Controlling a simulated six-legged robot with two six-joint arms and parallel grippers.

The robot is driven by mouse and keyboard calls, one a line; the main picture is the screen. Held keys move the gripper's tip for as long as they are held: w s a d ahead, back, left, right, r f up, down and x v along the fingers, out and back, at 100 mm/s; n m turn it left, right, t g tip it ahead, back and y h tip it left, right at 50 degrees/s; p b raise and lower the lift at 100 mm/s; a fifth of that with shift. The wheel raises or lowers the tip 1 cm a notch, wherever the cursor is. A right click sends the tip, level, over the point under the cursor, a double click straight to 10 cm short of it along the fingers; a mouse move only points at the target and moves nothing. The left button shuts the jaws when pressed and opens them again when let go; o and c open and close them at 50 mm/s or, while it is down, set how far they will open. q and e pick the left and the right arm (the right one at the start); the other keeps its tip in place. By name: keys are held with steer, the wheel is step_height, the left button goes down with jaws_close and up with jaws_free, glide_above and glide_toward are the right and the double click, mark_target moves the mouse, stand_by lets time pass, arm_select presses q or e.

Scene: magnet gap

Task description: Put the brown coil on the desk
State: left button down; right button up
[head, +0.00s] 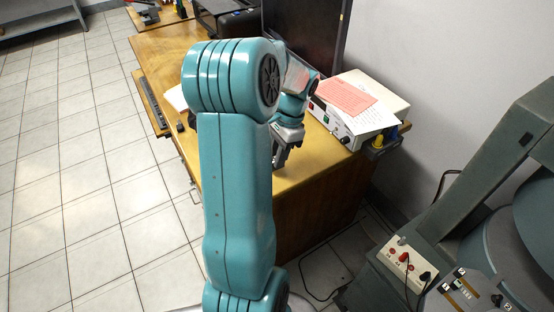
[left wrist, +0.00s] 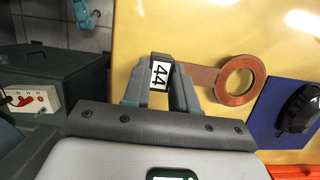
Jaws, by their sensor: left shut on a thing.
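The brown coil (left wrist: 258,78) is a flat ring with a brown strip running left from it in the left wrist view. My left gripper (left wrist: 166,68) is shut on the strip end, where a white label reading 44 shows between the fingers. Behind it is the yellow-brown desk (left wrist: 210,25); I cannot tell whether the coil touches the desk top. In the head view my left gripper (head: 284,152) is low over the desk (head: 310,165) near its front edge. The coil is hidden there behind my arm. My right gripper is not in view.
A white instrument box (head: 390,103) with papers on top stands at the desk's right end, in front of a dark monitor (head: 310,35). A blue pad (left wrist: 268,125) with a black mouse (left wrist: 300,108) lies beside the coil. Large grey equipment (head: 490,170) stands on the right.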

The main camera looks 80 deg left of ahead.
arm_select(q)
steer(key=shift+f, duration=0.85)
steer(key=c, duration=0.9)
jaws_free()
steer(key=shift+f, duration=0.1)
steer(key=shift+w+r, duration=0.1)
steer(key=shift+r, duration=0.2)
steer(key=p+v, duration=0.2)
steer(key=v, duration=0.9)
steer(key=shift+r, duration=0.35)
